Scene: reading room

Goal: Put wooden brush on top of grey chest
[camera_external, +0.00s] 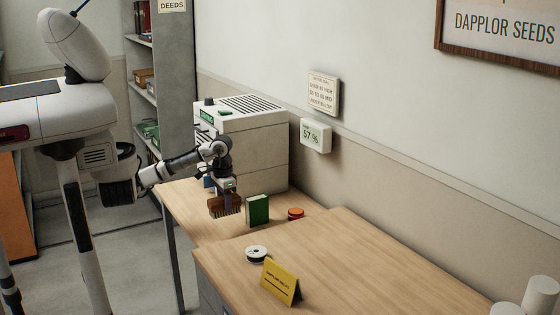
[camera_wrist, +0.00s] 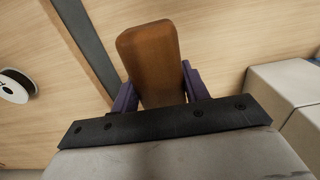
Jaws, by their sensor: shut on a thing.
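The wooden brush (camera_external: 225,209) has a brown body with bristles pointing down. My gripper (camera_external: 226,190) is shut on it and holds it above the lower wooden table, left of a green box. In the wrist view, the brush's brown wooden body (camera_wrist: 149,55) sits between the two purple fingers of my gripper (camera_wrist: 158,88). A grey box-shaped unit (camera_external: 262,163) with a grille on top stands behind the gripper. A low grey cabinet (camera_external: 208,293) with a wooden top stands nearer. I cannot tell for sure which is the grey chest.
The green box (camera_external: 257,210) and an orange round tin (camera_external: 296,213) stand on the table (camera_external: 188,199). White cylinders (camera_external: 540,295) stand at the lower right.

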